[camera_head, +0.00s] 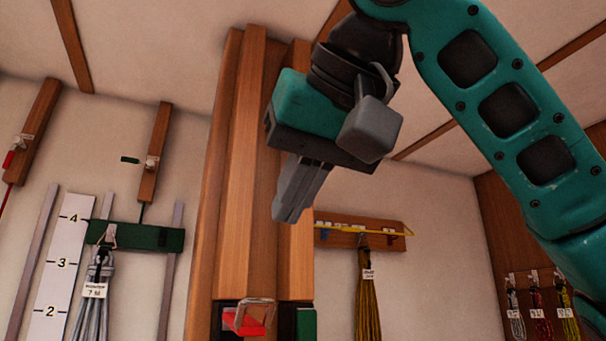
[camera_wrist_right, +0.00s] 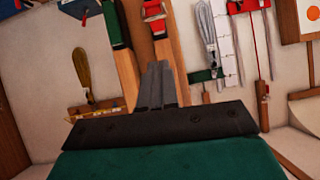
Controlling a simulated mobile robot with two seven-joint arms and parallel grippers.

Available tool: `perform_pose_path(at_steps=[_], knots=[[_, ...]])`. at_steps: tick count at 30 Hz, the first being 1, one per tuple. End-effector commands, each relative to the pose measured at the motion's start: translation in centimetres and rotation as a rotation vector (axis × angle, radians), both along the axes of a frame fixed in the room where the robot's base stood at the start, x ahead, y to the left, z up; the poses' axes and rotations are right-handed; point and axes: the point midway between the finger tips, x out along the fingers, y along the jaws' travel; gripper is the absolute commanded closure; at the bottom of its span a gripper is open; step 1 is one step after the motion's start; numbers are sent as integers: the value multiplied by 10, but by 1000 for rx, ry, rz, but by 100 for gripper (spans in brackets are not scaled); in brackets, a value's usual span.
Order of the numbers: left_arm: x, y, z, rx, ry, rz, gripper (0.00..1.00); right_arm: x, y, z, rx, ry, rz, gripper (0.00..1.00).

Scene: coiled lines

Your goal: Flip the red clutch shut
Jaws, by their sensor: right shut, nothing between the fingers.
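The red clutch (camera_head: 242,322) sits low on the wooden post (camera_head: 238,180), at the bottom edge of the head view, with a pale metal loop around its front. It also shows at the top of the right wrist view (camera_wrist_right: 154,18). Whether its lever stands open or shut is hard to tell. My right gripper (camera_head: 287,216) is in front of the post, above the clutch and apart from it. Its fingers are together and empty, pointing down. In the right wrist view the closed fingers (camera_wrist_right: 156,84) point toward the post. My left gripper is not in view.
A green clutch (camera_head: 305,323) is close beside the red one on the right. A wooden rail (camera_head: 340,238) with a hanging yellow coil (camera_head: 368,300) is on the wall to the right. A numbered white board (camera_head: 62,265) and a grey coil (camera_head: 95,270) are at left.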

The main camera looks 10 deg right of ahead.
Motion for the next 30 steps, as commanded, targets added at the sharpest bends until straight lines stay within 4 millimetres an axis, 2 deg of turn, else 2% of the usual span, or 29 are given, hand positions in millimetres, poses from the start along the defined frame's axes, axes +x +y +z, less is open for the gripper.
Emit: perform_pose_path(at_steps=[7, 10, 15, 30], knots=[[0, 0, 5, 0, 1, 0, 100, 43, 16, -28, -1, 2, -2, 100], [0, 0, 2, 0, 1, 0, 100, 46, 18, -46, -3, -1, -1, 100], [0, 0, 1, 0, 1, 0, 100, 49, 20, -62, -1, 0, -1, 100], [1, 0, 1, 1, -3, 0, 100, 50, 21, -67, 2, -3, -1, 100]])
